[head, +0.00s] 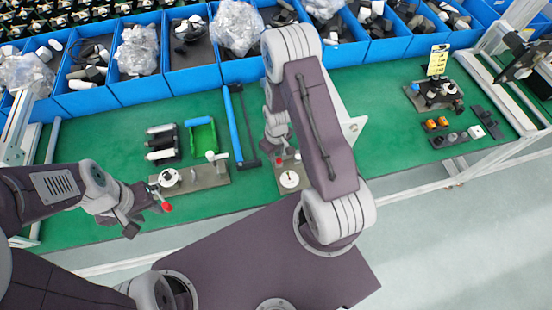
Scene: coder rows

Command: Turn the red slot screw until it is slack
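A small red spot (279,161) shows just below my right gripper (279,150), beside a white disc (290,179) on a small plate. It is too small for me to tell a screw slot. My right gripper points down there, and its fingertips are too small to tell open from shut. My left gripper (145,210) hangs at the table's front edge, in front of a metal plate (208,178) with another white disc (169,178). A red-tipped piece (166,207) shows at its finger end; I cannot tell whether it is held.
Blue bins (190,78) with bagged and loose parts line the back. A green tray (202,135), white-and-black parts (161,142) and a blue bar (232,125) lie on the green table (390,130). A black tray (466,136) and a fixture (437,92) stand right. Mid-right table is clear.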

